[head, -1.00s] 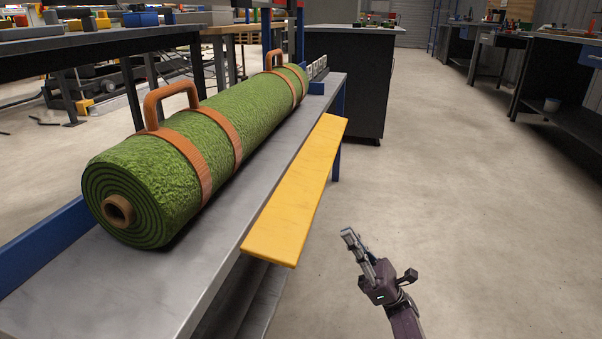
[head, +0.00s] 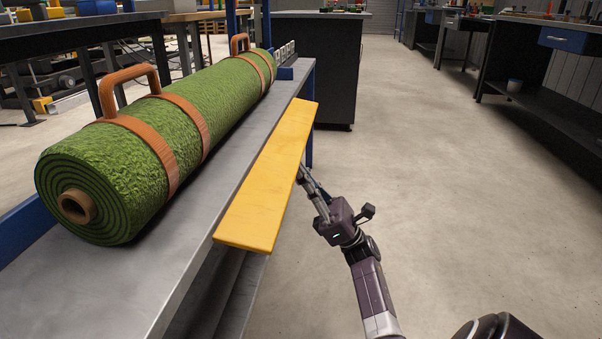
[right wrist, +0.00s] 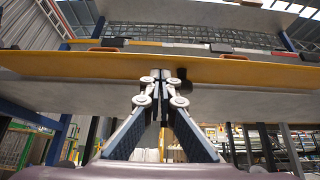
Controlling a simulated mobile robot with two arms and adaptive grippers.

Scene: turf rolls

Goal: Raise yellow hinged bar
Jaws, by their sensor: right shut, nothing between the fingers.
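The yellow hinged bar (head: 268,180) is a long flat board along the right edge of a grey metal bench. It sticks out sideways, sloping slightly down. My right gripper (head: 303,172) is shut and empty at the bar's outer right edge, its tips partly hidden by the bar. In the right wrist view the bar (right wrist: 80,65) runs across the upper picture, and the closed fingertips (right wrist: 160,75) overlap its lower edge. I cannot tell whether they touch it. The hinge is not clearly visible. My left gripper is not in view.
A green turf roll (head: 130,160) with orange straps and handles lies on the grey bench (head: 150,255), left of the bar. A dark cabinet (head: 315,70) stands beyond the bench end. Clear floor (head: 440,200) lies to the right, with workbenches farther back.

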